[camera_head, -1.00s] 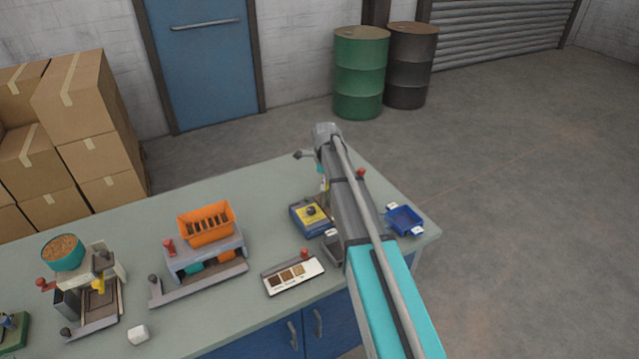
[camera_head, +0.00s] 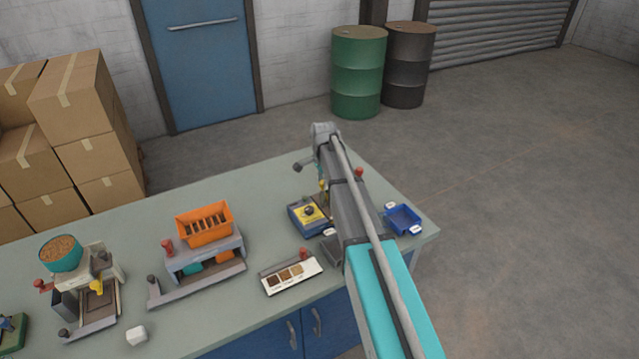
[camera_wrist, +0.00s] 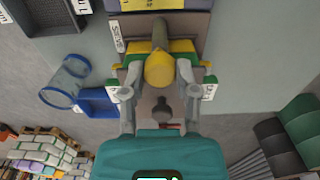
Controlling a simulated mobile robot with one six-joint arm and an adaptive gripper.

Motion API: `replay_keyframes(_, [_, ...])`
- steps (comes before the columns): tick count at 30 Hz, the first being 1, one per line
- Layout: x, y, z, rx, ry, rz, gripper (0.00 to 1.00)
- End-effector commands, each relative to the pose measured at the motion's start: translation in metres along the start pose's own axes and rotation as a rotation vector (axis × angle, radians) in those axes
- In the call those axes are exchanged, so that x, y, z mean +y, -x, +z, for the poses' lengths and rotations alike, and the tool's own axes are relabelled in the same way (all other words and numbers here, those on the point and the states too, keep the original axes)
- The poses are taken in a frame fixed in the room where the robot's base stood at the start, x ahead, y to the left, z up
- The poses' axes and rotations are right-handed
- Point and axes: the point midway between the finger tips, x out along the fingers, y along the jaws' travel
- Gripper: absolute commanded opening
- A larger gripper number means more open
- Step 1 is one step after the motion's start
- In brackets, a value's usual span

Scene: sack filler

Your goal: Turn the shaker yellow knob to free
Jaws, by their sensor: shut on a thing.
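In the wrist view a rounded yellow knob (camera_wrist: 159,72) with a grey-brown bar (camera_wrist: 160,36) pointing away sits at the centre. My gripper (camera_wrist: 160,77) has one finger on each side of it and is shut on it. Yellow and green pieces flank the knob, with white labels partly hidden by the fingers. In the head view my arm hides most of the knob and gripper. A small yellow part (camera_head: 323,186) shows beside the arm, behind a blue box with a yellow top and dark knob (camera_head: 308,211).
On the bench (camera_head: 150,222) stand an orange bin on a grey device (camera_head: 205,222), a sample tray (camera_head: 292,276) and a small blue tray (camera_head: 404,219). Cardboard boxes (camera_head: 90,150) and drums (camera_head: 358,75) stand beyond the bench.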

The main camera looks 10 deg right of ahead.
Motion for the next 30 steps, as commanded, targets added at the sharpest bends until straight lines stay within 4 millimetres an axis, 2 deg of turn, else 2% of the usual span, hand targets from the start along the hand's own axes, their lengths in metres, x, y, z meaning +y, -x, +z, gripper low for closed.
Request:
replay_keyframes(1, [0.0056,-0.0003,0.0039,-0.007,0.047,0.011,0.0])
replay_keyframes(18, [0.0056,-0.0001,0.0024,-0.008,0.568,0.011,0.0])
replay_keyframes(30, [0.0048,0.0,0.0008,-0.007,0.763,0.011,0.0])
